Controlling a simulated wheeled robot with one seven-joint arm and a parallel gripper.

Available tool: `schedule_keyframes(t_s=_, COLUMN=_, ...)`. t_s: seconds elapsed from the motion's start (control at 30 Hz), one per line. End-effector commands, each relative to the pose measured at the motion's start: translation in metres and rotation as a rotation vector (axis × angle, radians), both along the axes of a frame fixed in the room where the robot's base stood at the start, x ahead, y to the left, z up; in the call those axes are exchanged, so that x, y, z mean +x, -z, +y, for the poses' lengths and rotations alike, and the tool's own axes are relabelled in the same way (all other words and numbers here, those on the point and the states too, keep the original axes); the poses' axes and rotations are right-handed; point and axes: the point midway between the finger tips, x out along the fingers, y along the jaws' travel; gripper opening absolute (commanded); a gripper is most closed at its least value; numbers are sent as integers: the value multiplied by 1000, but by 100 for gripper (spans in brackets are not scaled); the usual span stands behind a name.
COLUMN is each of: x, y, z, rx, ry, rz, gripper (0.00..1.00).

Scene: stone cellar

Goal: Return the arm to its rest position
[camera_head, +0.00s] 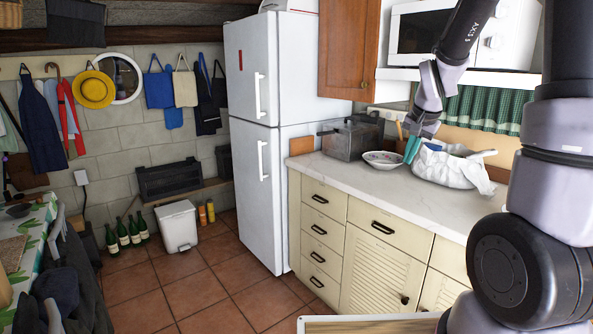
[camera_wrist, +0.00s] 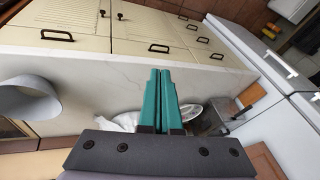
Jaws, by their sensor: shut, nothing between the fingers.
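My gripper (camera_head: 412,150) is above the counter, at the end of my arm, which reaches in from the right in the head view. Its two teal fingers (camera_wrist: 162,98) point down toward the worktop and lie together, shut and empty, in the wrist view. A white bowl (camera_head: 384,160) sits on the counter just left of the fingers, and a white bag (camera_head: 450,168) lies just right of them. The fingers appear apart from both, though the gap is hard to judge.
The pale counter (camera_head: 395,195) is clear at its front. A wooden cabinet (camera_head: 347,50) and a microwave (camera_head: 425,30) hang above. A white fridge (camera_head: 250,100) stands left. The tiled floor (camera_head: 200,290) has free room.

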Motion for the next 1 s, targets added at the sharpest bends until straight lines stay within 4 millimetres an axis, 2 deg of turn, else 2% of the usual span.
schedule_keyframes(t_s=0.03, x=-14, y=-24, z=5, rx=9, ry=-21, rz=-26, gripper=0)
schedule_keyframes(t_s=0.1, x=-35, y=-49, z=12, rx=16, ry=-57, rz=-47, gripper=0)
schedule_keyframes(t_s=0.3, x=-101, y=-106, z=32, rx=23, ry=-161, rz=-111, gripper=0)
schedule_keyframes(t_s=0.4, x=-137, y=-127, z=42, rx=18, ry=-212, rz=-144, gripper=0)
schedule_keyframes(t_s=0.6, x=-196, y=-149, z=56, rx=-4, ry=-300, rz=-196, gripper=0)
schedule_keyframes(t_s=0.7, x=-214, y=-152, z=60, rx=-13, ry=-326, rz=-210, gripper=0)
schedule_keyframes(t_s=0.83, x=-224, y=-153, z=63, rx=-18, ry=-340, rz=-217, gripper=0)
schedule_keyframes(t_s=1.0, x=-225, y=-153, z=63, rx=-18, ry=-343, rz=-216, gripper=0)
